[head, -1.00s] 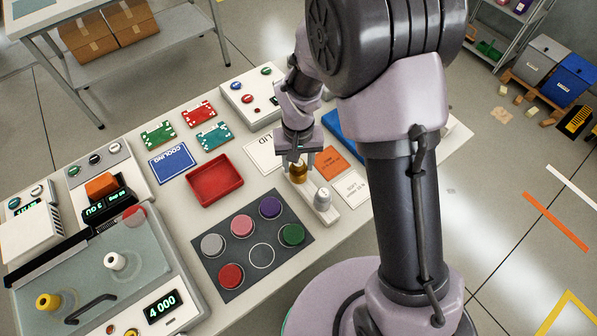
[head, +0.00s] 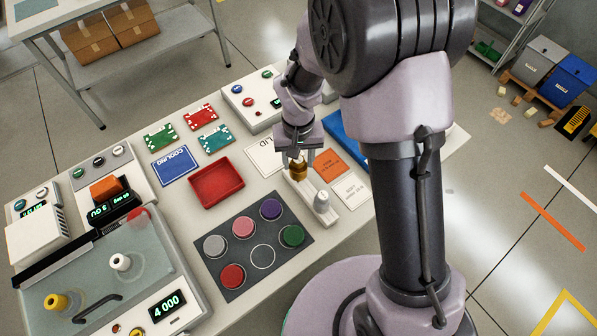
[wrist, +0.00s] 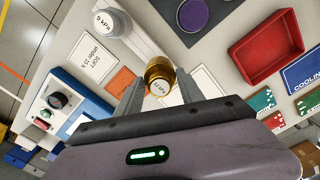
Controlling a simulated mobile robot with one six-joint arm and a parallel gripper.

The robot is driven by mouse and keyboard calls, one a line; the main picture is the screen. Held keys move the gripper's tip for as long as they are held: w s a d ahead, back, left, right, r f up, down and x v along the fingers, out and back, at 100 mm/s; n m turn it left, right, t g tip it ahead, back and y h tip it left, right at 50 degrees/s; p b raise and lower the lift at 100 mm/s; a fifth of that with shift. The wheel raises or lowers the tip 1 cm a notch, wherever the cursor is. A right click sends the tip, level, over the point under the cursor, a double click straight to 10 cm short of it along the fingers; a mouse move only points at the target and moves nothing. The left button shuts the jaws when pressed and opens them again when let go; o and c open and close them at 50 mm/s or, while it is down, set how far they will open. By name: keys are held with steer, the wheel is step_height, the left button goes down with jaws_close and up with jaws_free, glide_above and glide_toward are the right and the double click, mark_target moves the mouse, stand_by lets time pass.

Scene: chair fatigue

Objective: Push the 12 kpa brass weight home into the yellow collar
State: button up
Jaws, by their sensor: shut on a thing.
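The 12 kPa brass weight (wrist: 160,78) is between the two fingers of my gripper (wrist: 158,92) in the wrist view, its label facing the camera. In the head view, the brass weight (head: 298,170) is under my gripper (head: 297,156), at the far end of a white rack (head: 309,190). I cannot tell if it still touches the rack. My gripper is shut on it. The yellow collar (head: 55,302) sits on the glassy lid of the machine at lower left, well away from my gripper; its inside is hard to make out.
A grey 9 kPa weight (wrist: 110,22) stands at the rack's other end. A white collar (head: 120,262) is on the same lid, with a dark handle (head: 97,308) near the yellow one. A dark mat (head: 263,258) with coloured discs and a red tray (head: 216,184) lie between.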

steer(key=shift+r, duration=0.3)
steer(key=shift+r+p, duration=1.45)
steer(key=shift+r, duration=0.55)
